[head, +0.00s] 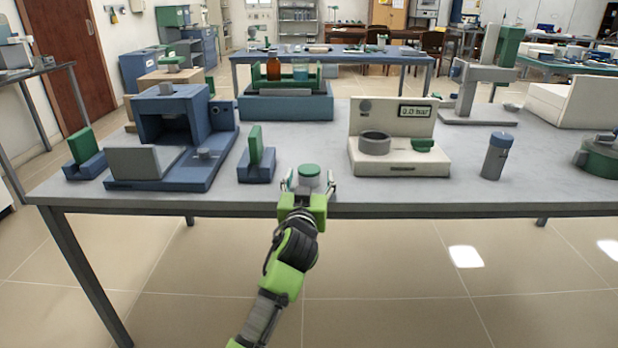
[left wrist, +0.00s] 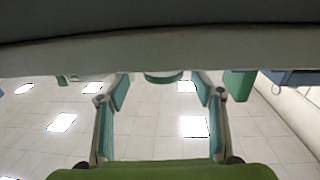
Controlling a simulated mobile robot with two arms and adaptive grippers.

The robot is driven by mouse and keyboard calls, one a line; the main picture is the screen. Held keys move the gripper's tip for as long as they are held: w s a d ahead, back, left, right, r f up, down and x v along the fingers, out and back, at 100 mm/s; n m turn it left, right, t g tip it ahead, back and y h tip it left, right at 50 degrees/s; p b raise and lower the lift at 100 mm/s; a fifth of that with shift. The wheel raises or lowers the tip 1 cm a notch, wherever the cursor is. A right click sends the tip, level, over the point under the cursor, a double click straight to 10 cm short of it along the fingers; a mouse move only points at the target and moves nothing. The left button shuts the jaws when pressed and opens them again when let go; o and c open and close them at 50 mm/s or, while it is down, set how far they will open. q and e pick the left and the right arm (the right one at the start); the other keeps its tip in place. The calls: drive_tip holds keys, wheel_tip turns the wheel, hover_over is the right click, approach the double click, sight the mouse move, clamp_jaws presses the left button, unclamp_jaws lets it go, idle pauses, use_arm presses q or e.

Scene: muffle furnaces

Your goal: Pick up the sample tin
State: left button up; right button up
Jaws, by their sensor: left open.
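The sample tin (head: 309,171), small and round with a green lid and a pale body, stands near the front edge of the grey table (head: 330,192). My left gripper (head: 308,186) reaches it from the front, open, with one finger on each side. I cannot tell whether the fingers touch it. In the left wrist view the open fingers of my left gripper (left wrist: 161,88) spread apart, and a green part of the tin (left wrist: 164,77) shows between their tips, mostly hidden by the table edge. My right gripper is not in view.
Left of the tin are a green block in a blue holder (head: 256,163) and a blue furnace-like unit (head: 172,115). To the right are a white pressure-display unit (head: 393,163) and a blue-capped cylinder (head: 496,157). Bare tabletop lies between tin and white unit.

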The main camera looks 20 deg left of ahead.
sight(309, 168)
use_arm(q)
drive_tip(key=w, duration=0.2)
drive_tip(key=w+a, duration=0.1)
drive_tip(key=w, duration=0.1)
drive_tip(key=shift+a+r+b, duration=0.15)
drive_tip(key=shift+r+b, duration=0.05)
drive_tip(key=shift+b, duration=0.1)
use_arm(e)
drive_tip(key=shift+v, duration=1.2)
use_arm(q)
drive_tip(key=c, duration=1.3)
drive_tip(key=shift+r, duration=0.15)
